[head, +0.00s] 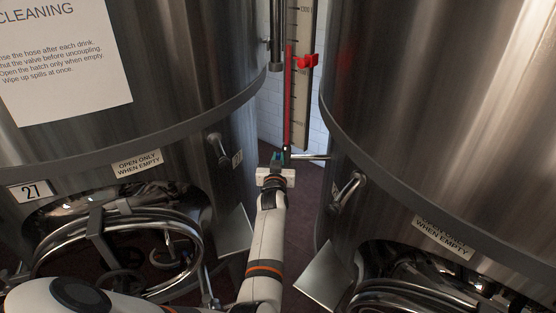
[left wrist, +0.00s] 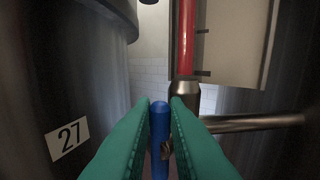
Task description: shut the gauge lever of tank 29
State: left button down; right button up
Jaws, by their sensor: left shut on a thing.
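The sight gauge (head: 288,95) with its red column stands upright in the gap between two steel tanks. Its lower fitting (left wrist: 184,98) joins a horizontal pipe (left wrist: 250,122) that runs to the right-hand tank (head: 440,110). No number 29 is readable on that tank. A blue lever (left wrist: 159,135) points upright just in front of the fitting. My left gripper (head: 274,163) is at the foot of the gauge. Its green fingers, seen in the left wrist view (left wrist: 160,125), are shut on the blue lever from both sides. My right gripper is not in view.
The left tank (head: 160,60) carries a 27 plate (head: 29,191). Coiled hoses (head: 120,235) hang below it. Hatch handles (head: 219,150) (head: 347,190) stick out on both sides of the narrow gap. A red marker (head: 307,61) sits on the gauge scale.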

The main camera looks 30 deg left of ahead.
pick_arm(q)
jog(key=f+m+t+h+b, duration=0.1)
jog(key=m+t+h+b, duration=0.2)
jog(key=m+b, duration=0.5)
jog(key=d+f+m+t+h+b, duration=0.1)
jog(key=m+t+h+b, duration=0.2)
jog(key=m+b, duration=0.5)
jog(key=f+m+t+h+b, duration=0.1)
jog(key=m+t+h+b, duration=0.2)
jog(key=m+h+b, duration=0.2)
jog(key=shift+d+m+b, duration=0.15)
jog(key=shift+m+b, duration=1.75)
jog(key=shift+b, duration=0.9)
jog(key=c, duration=1.4)
grip_release()
jog(key=shift+c, duration=0.2)
jog(key=shift+f, duration=0.15)
